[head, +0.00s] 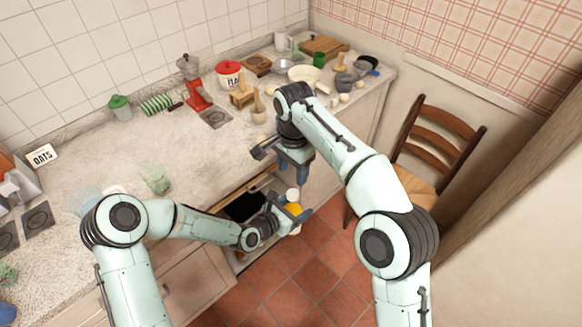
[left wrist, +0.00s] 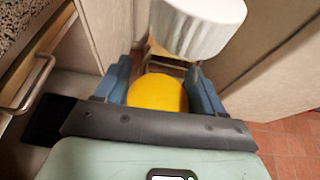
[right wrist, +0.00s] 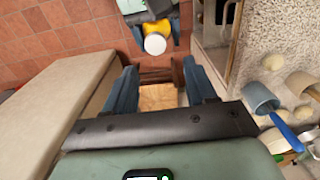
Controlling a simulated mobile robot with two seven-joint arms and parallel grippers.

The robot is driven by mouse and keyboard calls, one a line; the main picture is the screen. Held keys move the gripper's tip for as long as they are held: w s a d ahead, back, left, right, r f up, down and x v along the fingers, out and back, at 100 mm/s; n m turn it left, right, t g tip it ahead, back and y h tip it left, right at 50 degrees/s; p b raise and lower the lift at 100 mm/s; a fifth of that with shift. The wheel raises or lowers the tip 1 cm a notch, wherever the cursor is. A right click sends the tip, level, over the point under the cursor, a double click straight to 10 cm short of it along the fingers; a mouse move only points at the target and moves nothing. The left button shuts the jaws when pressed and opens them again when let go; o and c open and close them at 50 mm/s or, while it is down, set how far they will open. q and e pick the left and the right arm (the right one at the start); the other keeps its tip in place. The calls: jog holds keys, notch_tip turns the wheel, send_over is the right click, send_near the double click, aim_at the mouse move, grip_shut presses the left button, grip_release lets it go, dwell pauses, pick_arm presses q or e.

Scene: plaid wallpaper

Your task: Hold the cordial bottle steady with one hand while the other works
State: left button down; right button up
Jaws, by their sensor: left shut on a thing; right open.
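The cordial bottle has a yellow-orange body (head: 294,209) and a white cap (head: 293,194). My left gripper (head: 291,212) is shut on its body, in front of the counter and above the tiled floor. In the left wrist view the yellow body (left wrist: 157,92) sits between the fingers, with the white cap (left wrist: 198,24) beyond. My right gripper (head: 293,167) is open and empty, a little above the cap in the head view. In the right wrist view the cap (right wrist: 155,44) lies beyond the open fingers, apart from them. The fingers hide part of the bottle.
An open drawer or compartment with a dark inside (head: 243,207) is beside my left gripper. The counter (head: 110,170) holds a red grinder (head: 197,88), a red-lidded canister (head: 230,78) and several bowls and utensils. A wooden chair (head: 432,150) stands at the right. Red floor tiles (head: 270,280) lie below.

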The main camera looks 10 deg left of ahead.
aim_at(291, 192)
jog(key=shift+s+a+r, duration=0.15)
jog(key=shift+a+r, duration=0.05)
jog(key=shift+f, duration=0.25)
notch_tip(291, 192, down, 7)
jog(key=shift+f, duration=0.15)
